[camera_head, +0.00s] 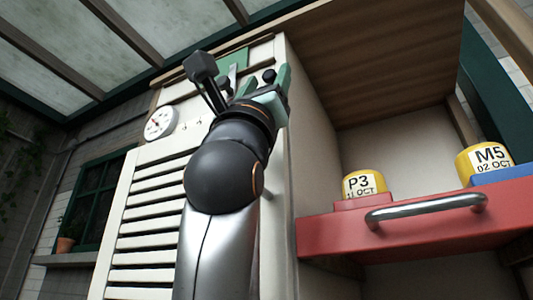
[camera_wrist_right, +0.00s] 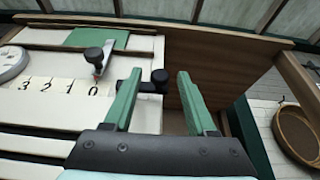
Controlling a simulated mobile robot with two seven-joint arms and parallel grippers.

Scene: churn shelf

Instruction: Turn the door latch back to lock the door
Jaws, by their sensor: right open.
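A white slatted cabinet door (camera_head: 145,225) stands left of centre in the head view. At its top a metal lever with a black knob (camera_wrist_right: 97,57) shows in the right wrist view. A second black knob (camera_wrist_right: 158,76) on a short dark stem sits to its right, near the door's right edge. I cannot tell for certain which of these is the latch. My right gripper (camera_wrist_right: 159,92) is open, with green fingers on either side of the second knob in the wrist view; contact cannot be told. It is raised at the door top in the head view (camera_head: 267,80). My left gripper is not in view.
A red drawer (camera_head: 420,230) with a metal handle (camera_head: 425,208) sits right of the door. Yellow weights marked P3 (camera_head: 363,184) and M5 (camera_head: 484,160) stand above it. A round dial (camera_head: 159,122) is at the door's upper left. A round tan object (camera_wrist_right: 298,132) is at far right.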

